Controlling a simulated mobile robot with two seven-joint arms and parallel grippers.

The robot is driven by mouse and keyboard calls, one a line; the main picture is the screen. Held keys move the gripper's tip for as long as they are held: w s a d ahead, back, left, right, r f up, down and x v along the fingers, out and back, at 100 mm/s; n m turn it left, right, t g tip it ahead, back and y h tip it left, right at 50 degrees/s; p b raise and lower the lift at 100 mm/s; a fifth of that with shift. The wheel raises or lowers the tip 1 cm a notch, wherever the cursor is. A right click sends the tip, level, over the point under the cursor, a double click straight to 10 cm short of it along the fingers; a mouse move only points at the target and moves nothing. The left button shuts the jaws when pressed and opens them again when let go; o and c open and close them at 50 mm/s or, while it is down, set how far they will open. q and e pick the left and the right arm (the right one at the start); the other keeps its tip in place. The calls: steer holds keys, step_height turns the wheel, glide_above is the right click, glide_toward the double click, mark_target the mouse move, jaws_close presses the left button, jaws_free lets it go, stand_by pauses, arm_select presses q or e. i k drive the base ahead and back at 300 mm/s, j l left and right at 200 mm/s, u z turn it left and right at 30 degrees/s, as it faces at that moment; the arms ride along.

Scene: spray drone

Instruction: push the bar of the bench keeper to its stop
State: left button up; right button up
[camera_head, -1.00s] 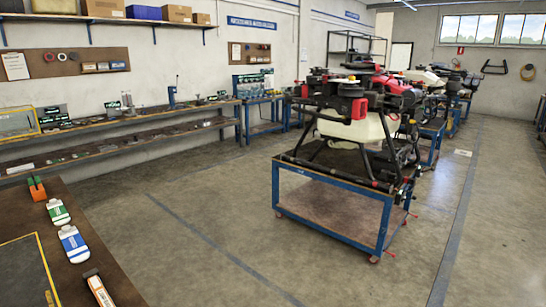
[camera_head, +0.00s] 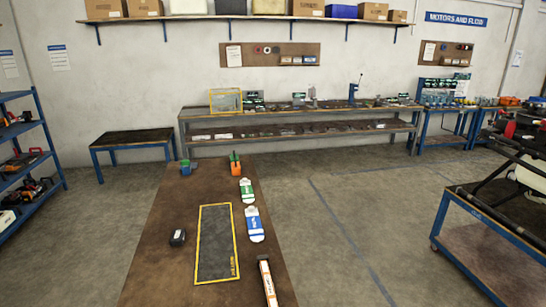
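A brown bench (camera_head: 165,255) stands in front of me. I cannot tell which thing is the bench keeper, and no bar can be made out. On the bench, an orange block with a green top (camera_head: 236,166) stands at the far right corner. A green-and-white piece (camera_head: 247,191) and a blue-and-white piece (camera_head: 254,224) lie along the right edge. A white-and-orange long piece (camera_head: 267,283) lies nearer to me. Neither of my grippers is in view.
A blue-and-green item (camera_head: 185,167) sits at the bench's far left corner. A long workbench (camera_head: 300,110) with a lower shelf runs along the wall. A low blue-legged table (camera_head: 132,138) and a shelf rack (camera_head: 35,130) stand left. A drone cart (camera_head: 480,250) stands right, with clear floor between.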

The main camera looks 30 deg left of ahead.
mark_target(187, 163)
steer(key=u, duration=1.5)
steer(key=i+u, duration=0.3)
steer(key=i, duration=4.65)
steer(key=l+z, duration=0.05)
